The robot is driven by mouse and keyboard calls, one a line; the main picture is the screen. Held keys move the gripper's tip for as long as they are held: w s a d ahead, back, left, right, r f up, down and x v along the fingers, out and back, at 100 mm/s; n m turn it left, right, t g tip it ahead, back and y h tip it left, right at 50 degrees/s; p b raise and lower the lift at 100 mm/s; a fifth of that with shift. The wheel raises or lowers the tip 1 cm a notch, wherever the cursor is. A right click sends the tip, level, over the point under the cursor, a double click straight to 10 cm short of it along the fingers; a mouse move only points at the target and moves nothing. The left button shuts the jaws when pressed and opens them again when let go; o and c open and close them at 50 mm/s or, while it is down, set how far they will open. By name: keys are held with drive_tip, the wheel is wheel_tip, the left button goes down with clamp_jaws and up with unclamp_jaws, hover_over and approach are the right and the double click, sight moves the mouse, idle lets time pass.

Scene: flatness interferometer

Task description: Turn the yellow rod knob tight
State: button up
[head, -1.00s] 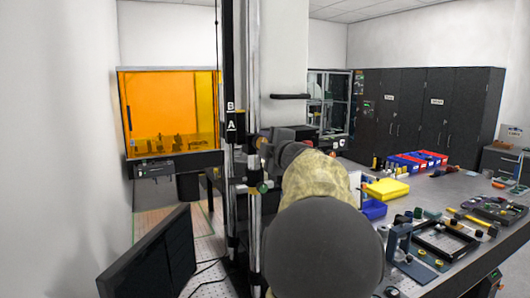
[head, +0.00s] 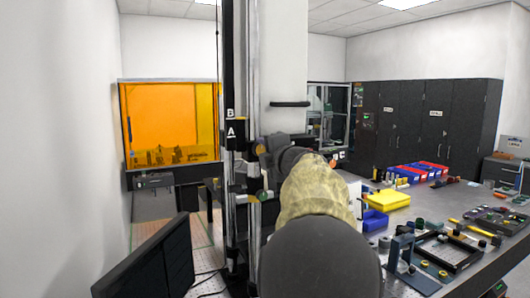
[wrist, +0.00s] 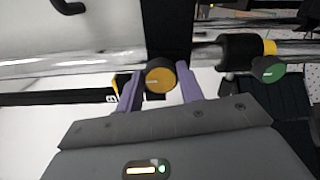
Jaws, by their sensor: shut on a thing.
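The yellow rod knob (wrist: 160,79) shows in the wrist view as a round yellow face with a short light mark. It sits in front of a dark block on the bright metal rod (wrist: 70,64). My gripper (wrist: 159,84) has its two purple fingers on either side of the knob, closed on it. A green knob (wrist: 268,69) is on a black collar to the right, apart from the fingers. In the head view my own arm covers the gripper, and I cannot make out the yellow knob there.
The upright column with labels B and A (head: 235,130) stands close by my arm. A dark monitor (head: 145,262) is at lower left. The bench (head: 440,200) at right carries a yellow box (head: 388,200), a blue bin (head: 374,220) and several small parts.

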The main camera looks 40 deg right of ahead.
drive_tip(key=o, duration=1)
drive_tip(key=b+v, duration=0.3)
drive_tip(key=v, duration=1.4)
drive_tip(key=shift+s+f, duration=0.15)
drive_tip(key=shift+s, duration=0.05)
